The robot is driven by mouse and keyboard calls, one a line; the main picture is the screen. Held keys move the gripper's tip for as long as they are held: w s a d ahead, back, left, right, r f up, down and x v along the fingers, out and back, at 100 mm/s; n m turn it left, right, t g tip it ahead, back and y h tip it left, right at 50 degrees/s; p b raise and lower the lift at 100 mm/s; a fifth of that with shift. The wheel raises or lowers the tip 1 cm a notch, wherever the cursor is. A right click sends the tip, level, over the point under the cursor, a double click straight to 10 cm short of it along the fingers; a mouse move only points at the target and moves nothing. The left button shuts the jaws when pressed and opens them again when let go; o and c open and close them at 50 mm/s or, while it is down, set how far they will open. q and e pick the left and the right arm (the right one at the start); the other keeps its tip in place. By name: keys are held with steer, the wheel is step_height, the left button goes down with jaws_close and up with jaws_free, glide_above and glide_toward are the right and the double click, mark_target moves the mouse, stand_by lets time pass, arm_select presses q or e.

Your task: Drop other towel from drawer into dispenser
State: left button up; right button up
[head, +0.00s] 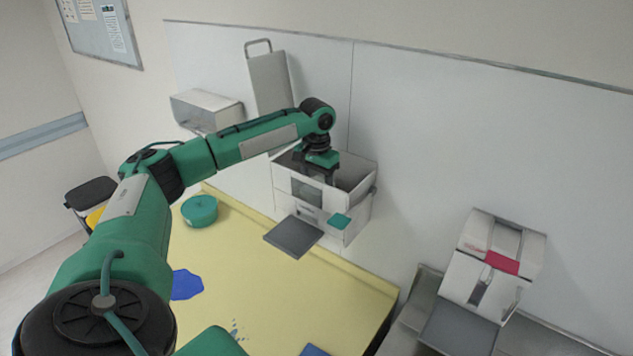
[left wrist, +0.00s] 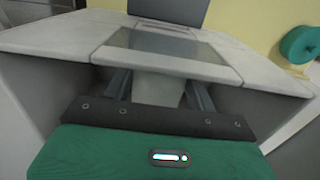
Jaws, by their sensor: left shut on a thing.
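The white wall dispenser (head: 359,170) hangs behind the yellow-topped surface with its top open. My left gripper (head: 319,180) points down into that open top, so its fingertips are hidden behind the front wall. In the left wrist view the two fingers of my left gripper (left wrist: 159,92) are shut on a pale, whitish thing, the towel (left wrist: 158,90). It sits between them inside the dispenser (left wrist: 50,38), just behind the front wall with its window. Most of the towel is hidden by the gripper body. My right gripper is out of view, and I see no drawer.
A dark grey plate (head: 294,237) juts out from the dispenser's front. A round green container (head: 200,210) and a blue patch (head: 187,285) are on the yellow top (head: 255,290). Another white dispenser with a red panel (head: 502,262) is at right. A white box (head: 205,110) hangs at left.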

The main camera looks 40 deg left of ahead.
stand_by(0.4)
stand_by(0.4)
arm_select(q)
steer(key=o, duration=1)
steer(key=shift+r, duration=0.1)
